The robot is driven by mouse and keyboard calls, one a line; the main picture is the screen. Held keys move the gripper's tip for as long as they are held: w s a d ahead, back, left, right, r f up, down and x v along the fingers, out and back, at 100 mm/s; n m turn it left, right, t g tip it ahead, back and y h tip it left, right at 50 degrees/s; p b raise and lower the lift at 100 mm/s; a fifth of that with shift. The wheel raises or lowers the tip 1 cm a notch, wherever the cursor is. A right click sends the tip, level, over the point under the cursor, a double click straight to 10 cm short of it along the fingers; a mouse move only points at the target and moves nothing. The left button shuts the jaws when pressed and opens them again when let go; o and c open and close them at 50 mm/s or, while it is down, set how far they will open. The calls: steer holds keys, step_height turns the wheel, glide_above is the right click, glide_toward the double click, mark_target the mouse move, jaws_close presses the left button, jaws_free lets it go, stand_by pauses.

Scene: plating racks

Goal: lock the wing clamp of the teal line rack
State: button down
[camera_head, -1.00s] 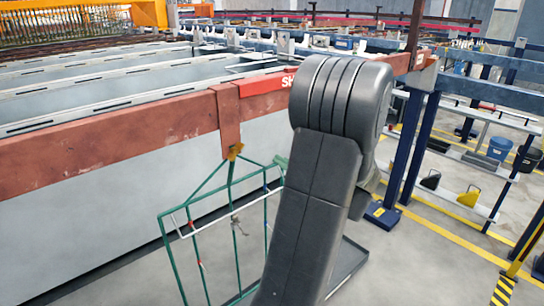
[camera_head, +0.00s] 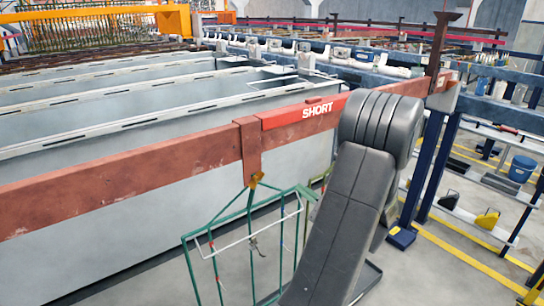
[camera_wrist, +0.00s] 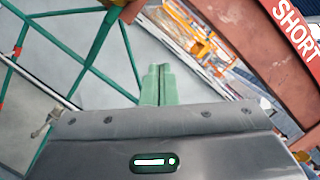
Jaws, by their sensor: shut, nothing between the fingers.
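The teal line rack (camera_head: 251,222) is a thin green tube frame hanging from the brown-red bar. A brass-coloured wing clamp (camera_head: 256,180) sits at its top, below a bracket on the bar. In the wrist view the teal tubes (camera_wrist: 101,36) fill the left side, and part of the brass clamp (camera_wrist: 118,3) shows at the top edge, cut off. My gripper (camera_wrist: 158,84) is shut and empty, its green fingers together, pointing toward the upper part of the rack. It appears apart from the clamp. In the head view my arm hides most of the gripper.
The brown-red bar (camera_head: 110,182) with a red SHORT sign (camera_head: 312,112) runs along the grey tanks (camera_head: 130,128). Blue posts (camera_head: 440,165) stand at the right. A blue bucket (camera_head: 521,168) and yellow floor lines lie beyond. Grey floor is open at lower right.

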steer(key=p, duration=0.6)
steer(key=shift+s+r, duration=0.15)
steer(key=shift+r, duration=0.15)
steer(key=shift+a+f+m+p, duration=0.1)
steer(key=shift+m+p, duration=0.2)
steer(key=shift+p, duration=0.15)
steer(key=shift+s+a+f+p, duration=0.1)
steer(key=shift+s+f+p, duration=0.15)
steer(key=shift+p, duration=0.35)
steer(key=shift+f, duration=0.1)
steer(key=shift+w, duration=0.15)
steer(key=w+a+r+p, duration=0.4)
steer(key=w+a, duration=0.1)
steer(key=a, duration=0.4)
steer(key=shift+r+p, duration=0.4)
steer(key=shift+w+a, duration=0.1)
steer(key=shift+w, duration=0.05)
